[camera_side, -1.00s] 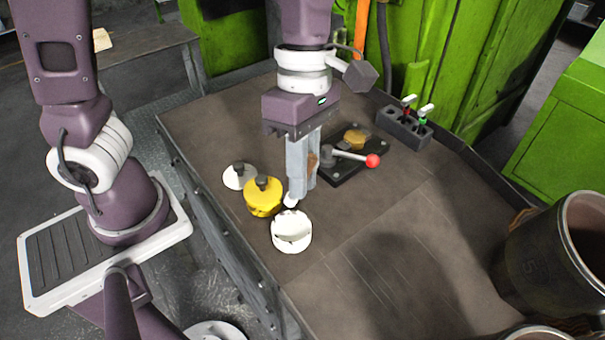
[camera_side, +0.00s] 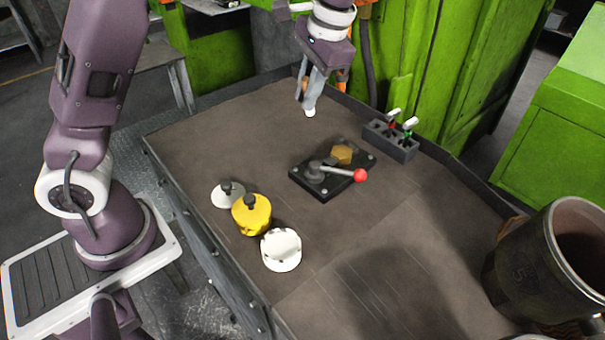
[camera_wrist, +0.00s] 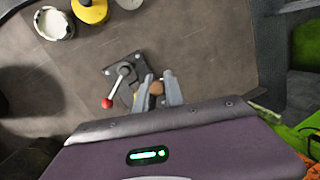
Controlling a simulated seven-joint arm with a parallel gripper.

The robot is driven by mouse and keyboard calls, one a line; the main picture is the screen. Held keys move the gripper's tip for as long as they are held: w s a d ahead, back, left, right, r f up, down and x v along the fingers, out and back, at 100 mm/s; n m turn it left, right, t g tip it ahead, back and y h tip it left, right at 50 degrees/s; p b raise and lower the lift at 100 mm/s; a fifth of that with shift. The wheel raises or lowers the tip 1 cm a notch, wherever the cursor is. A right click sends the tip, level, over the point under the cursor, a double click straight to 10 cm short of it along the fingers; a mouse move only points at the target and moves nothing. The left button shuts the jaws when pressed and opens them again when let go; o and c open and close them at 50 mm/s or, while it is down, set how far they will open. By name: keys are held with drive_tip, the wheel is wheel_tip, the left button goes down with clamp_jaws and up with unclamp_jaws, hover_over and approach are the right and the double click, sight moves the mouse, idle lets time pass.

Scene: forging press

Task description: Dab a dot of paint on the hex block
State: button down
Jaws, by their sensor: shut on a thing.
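The hex block (camera_side: 342,154) is a brass-coloured hexagon on a black fixture plate (camera_side: 310,184) with a red-knobbed lever (camera_side: 345,172). My gripper (camera_side: 308,94) is shut on a paint dabber with a brown handle and a white tip (camera_side: 310,112). It is raised beyond the hex block, toward the back edge of the table, and apart from it. In the wrist view the brown handle (camera_wrist: 157,88) shows between the fingers, which partly cover the fixture area. An open white paint pot (camera_side: 281,250) stands at the front, beside a lidded yellow pot (camera_side: 251,215).
A white lid (camera_side: 228,195) with a dark knob lies beside the yellow pot. A grey rack (camera_side: 390,142) holds a red-marked and a green-marked tool at the back right. A large metal drum (camera_side: 535,265) stands at the right. Much of the brown table (camera_side: 400,240) is clear.

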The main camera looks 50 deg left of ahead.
drive_tip(key=shift+w+a+r+m, duration=0.25)
drive_tip(key=shift+w+r+m, duration=0.1)
drive_tip(key=shift+w+m, duration=0.4)
drive_tip(key=w+d+r+h, duration=0.2)
drive_tip(key=d+r+h, duration=0.1)
drive_tip(key=d, duration=0.2)
drive_tip(key=shift+m, duration=0.25)
drive_tip(key=shift+w+d+f, duration=0.1)
drive_tip(key=shift+d+f, duration=0.1)
drive_tip(key=shift+f, duration=0.65)
drive_tip(key=shift+w+d+f, duration=0.1)
drive_tip(key=shift+d+f, duration=0.1)
drive_tip(key=shift+f, duration=0.6)
drive_tip(key=shift+d+f, duration=0.2)
drive_tip(key=shift+f, duration=0.65)
drive_tip(key=shift+f, duration=3.45)
drive_tip(key=shift+w+a+f, duration=0.1)
drive_tip(key=shift+w+a, duration=0.15)
drive_tip(key=shift+a, duration=0.7)
drive_tip(key=shift+w+a, duration=0.25)
drive_tip(key=shift+a, duration=0.65)
drive_tip(key=shift+s+d, duration=0.25)
drive_tip(key=shift+d, duration=0.75)
drive_tip(key=shift+s+d, duration=0.25)
drive_tip(key=shift+d, duration=0.7)
wheel_tip(320, 180, up, 8)
